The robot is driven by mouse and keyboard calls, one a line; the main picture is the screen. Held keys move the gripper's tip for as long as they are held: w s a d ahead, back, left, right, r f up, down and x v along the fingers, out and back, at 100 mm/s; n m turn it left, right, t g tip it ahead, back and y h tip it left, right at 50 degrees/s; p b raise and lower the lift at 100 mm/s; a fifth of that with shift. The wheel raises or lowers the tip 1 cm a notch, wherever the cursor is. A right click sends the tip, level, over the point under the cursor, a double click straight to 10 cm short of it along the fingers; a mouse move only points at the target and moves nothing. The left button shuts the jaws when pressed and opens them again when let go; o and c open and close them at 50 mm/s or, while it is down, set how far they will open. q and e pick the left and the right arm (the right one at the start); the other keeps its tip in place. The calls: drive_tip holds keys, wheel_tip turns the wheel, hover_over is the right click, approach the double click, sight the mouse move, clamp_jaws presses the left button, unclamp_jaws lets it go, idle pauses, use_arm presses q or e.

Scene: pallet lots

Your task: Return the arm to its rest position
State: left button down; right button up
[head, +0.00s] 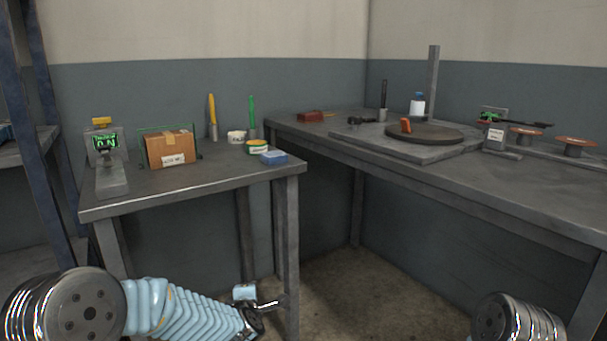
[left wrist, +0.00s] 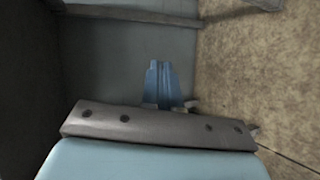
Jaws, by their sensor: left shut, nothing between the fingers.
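My left arm comes in low at the left of the head view, with its light blue links reaching to the right. My left gripper (head: 272,303) is at the end of it, below the left table top and in front of its right front leg. In the left wrist view the left gripper (left wrist: 162,84) shows its blue fingers together, with nothing between them. It points past the wall and concrete floor. Only a rounded grey joint of my right arm shows at the bottom right; the right gripper is out of view.
The left table (head: 205,185) carries a cardboard box (head: 170,149), a small display device (head: 106,147), a blue block (head: 274,157) and small tubs. The right table (head: 525,185) holds a round turntable (head: 424,134) and spools. A blue-posted shelf (head: 44,130) stands far left. Floor between tables is clear.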

use_arm(q)
drive_tip(key=s+f+m+g+h+p, duration=0.1)
drive_tip(key=s+f+m+g, duration=0.1)
drive_tip(key=s+f+m, duration=0.35)
drive_tip(key=s+f+m+g+h+p, duration=0.1)
drive_tip(key=s+f+m+g, duration=0.15)
drive_tip(key=f, duration=0.55)
drive_tip(key=s+f+m+g+h, duration=0.1)
drive_tip(key=s+f+m+g, duration=0.1)
drive_tip(key=s, duration=0.6)
drive_tip(key=s+d+f+m+g+h+p, duration=0.1)
drive_tip(key=s+f+m+g, duration=0.2)
drive_tip(key=s, duration=0.6)
drive_tip(key=s+d+f+m+g+h+p, duration=0.1)
drive_tip(key=s+f+m+g, duration=0.2)
drive_tip(key=s+f, duration=0.3)
drive_tip(key=s+m, duration=0.1)
drive_tip(key=s, duration=0.2)
drive_tip(key=shift+s+f+m+h, duration=0.15)
drive_tip(key=shift+f+m+h, duration=0.1)
drive_tip(key=shift+m+h, duration=0.05)
drive_tip(key=shift+d+g, duration=0.1)
drive_tip(key=shift+g, duration=0.15)
